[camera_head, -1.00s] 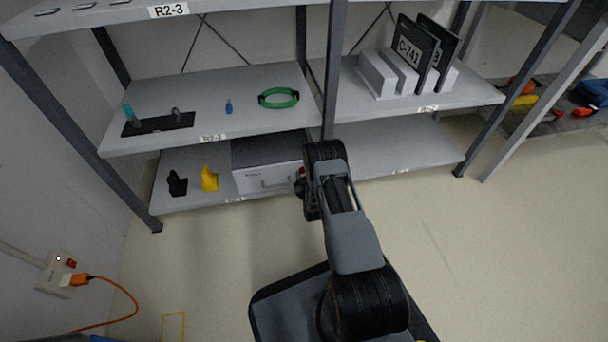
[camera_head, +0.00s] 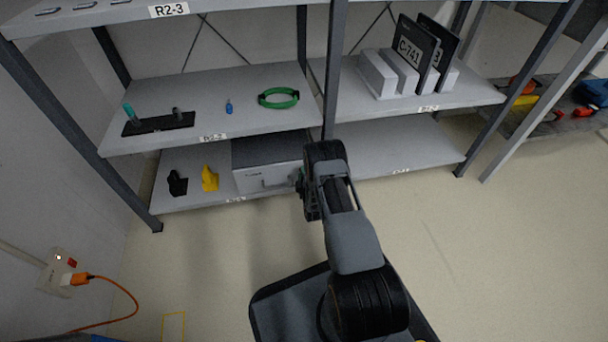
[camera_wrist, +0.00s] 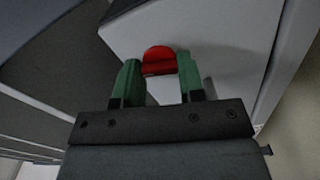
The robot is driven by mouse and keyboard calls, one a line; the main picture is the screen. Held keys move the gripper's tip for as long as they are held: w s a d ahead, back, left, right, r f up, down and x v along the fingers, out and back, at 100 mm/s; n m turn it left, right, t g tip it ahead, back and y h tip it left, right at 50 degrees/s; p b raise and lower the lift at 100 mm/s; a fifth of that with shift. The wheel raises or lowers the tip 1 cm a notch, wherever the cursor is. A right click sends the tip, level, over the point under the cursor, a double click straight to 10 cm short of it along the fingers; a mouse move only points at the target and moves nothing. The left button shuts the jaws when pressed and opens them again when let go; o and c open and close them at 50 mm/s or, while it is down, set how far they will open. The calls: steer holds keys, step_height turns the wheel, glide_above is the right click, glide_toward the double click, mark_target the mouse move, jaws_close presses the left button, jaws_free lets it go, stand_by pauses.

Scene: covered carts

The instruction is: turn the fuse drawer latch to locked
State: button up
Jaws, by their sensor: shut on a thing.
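The fuse drawer unit is a grey box (camera_head: 265,178) with a pale front on the lower left shelf; its right end is partly hidden by my arm. In the wrist view, a red latch knob (camera_wrist: 158,55) stands out from the pale front face (camera_wrist: 230,35). The green fingers of my gripper (camera_wrist: 158,66) are on either side of the knob and shut on it. In the head view my gripper (camera_head: 303,182) is at the right end of the box front, mostly hidden by my own wrist. The latch's marked position cannot be read.
A black piece (camera_head: 177,184) and a yellow piece (camera_head: 210,179) stand left of the box. A green ring (camera_head: 278,98) lies on the shelf above. A dark shelf post (camera_head: 334,75) rises behind my arm. The lower right shelf (camera_head: 410,150) is clear.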

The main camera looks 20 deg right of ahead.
steer(key=shift+n, duration=1.5)
steer(key=o, duration=0.9)
steer(key=shift+o, duration=0.2)
